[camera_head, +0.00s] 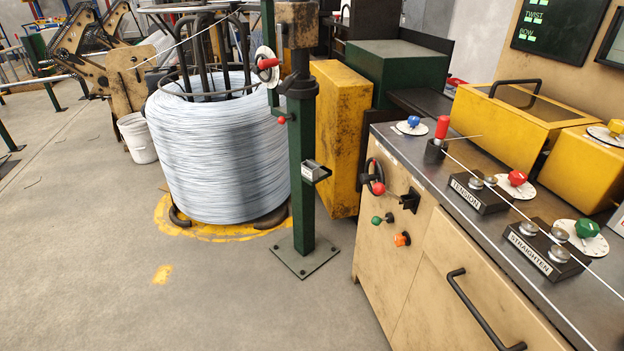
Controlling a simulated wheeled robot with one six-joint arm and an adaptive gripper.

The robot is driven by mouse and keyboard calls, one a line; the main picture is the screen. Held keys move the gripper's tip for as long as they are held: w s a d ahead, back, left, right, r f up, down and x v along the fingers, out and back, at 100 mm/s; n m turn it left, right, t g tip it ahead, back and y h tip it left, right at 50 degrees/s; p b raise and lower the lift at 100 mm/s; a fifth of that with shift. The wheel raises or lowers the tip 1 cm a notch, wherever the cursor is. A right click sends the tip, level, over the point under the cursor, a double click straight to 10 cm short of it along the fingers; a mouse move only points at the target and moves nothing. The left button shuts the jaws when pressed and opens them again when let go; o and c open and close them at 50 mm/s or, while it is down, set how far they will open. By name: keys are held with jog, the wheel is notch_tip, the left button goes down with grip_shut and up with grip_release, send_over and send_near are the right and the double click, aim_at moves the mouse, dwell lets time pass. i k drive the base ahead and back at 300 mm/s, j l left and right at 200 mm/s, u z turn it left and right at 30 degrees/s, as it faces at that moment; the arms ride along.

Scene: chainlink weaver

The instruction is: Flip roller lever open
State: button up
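Neither my gripper nor my arm shows in this view. No label marks a roller lever. A lever with an upright red grip (443,127) stands in a black block (434,151) at the near left of the bench top, and a thin rod reaches right from it. To its right are the TENSION roller block (478,195) with a red knob (517,178) and the STRAIGHTEN roller block (540,248) with a green knob (587,228). Wire runs past both blocks. Whether the lever is open or closed I cannot tell.
The bench front (400,270) has a handwheel (374,178), knobs and a black handle (480,308). A green post (302,190) stands left of it, before a large wire coil (222,150). Yellow boxes (525,125) sit on the bench. Floor at lower left is clear.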

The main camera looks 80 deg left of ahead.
aim_at(380, 188)
jog(key=j+u, duration=0.15)
jog(key=u, duration=0.65)
jog(key=l+u, duration=0.1)
jog(key=u, duration=0.4)
jog(key=l+u, duration=0.1)
jog(key=u, duration=0.4)
jog(key=k+u, duration=0.1)
jog(key=u, duration=0.35)
jog(key=l+u, duration=0.2)
jog(key=i+l, duration=0.1)
jog(key=i, duration=0.45)
